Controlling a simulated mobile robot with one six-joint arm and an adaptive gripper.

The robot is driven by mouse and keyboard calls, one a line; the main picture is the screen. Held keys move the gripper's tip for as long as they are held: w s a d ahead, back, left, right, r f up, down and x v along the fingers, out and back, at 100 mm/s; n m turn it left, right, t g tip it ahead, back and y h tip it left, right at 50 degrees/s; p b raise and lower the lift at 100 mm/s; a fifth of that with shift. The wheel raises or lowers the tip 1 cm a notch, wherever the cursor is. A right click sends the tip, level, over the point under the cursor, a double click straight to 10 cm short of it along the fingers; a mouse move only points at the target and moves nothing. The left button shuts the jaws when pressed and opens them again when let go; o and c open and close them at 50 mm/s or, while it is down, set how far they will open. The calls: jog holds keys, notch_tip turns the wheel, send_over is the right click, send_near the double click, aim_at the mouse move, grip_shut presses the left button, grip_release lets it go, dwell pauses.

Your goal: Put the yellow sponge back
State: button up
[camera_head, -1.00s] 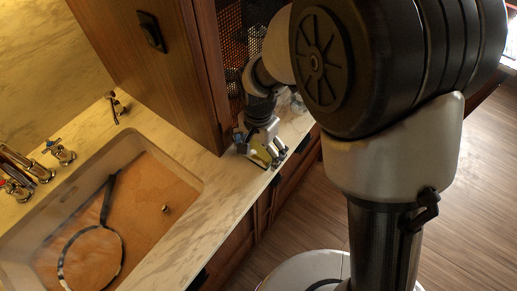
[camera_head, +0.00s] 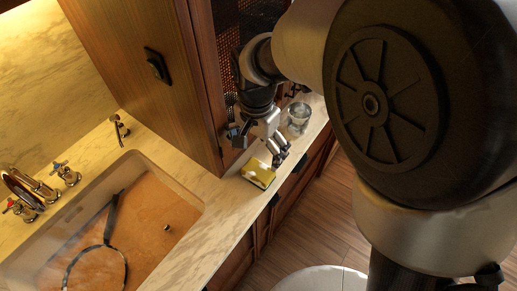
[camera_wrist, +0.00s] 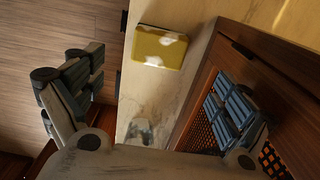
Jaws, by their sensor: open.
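The yellow sponge (camera_head: 258,173) has white patches and lies flat on the marble counter, close to its front edge and just past the cabinet's lower corner. It also shows in the wrist view (camera_wrist: 158,47), in the upper middle. My gripper (camera_head: 258,145) is open and empty, just above and behind the sponge in the head view. In the wrist view its two fingers (camera_wrist: 155,95) are spread wide, with the sponge beyond them and not touched by either.
A clear glass (camera_head: 298,117) stands on the counter right of my gripper. A tall wooden cabinet (camera_head: 150,95) rises beside it. A sink (camera_head: 190,218) with a round-framed strainer-like object (camera_head: 95,265) inside lies to the left, with taps (camera_head: 65,174) behind it.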

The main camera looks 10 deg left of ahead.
jog(key=s+d+r+n+t, duration=0.2)
jog(key=s+d+r, duration=0.2)
jog(key=d+r, duration=0.85)
jog(key=s+d+n+t, duration=0.2)
jog(key=s+d, duration=0.8)
jog(key=d, duration=0.1)
jog(key=shift+s+d+r+n+t, duration=0.25)
jog(key=shift+d+r+n+t, duration=0.05)
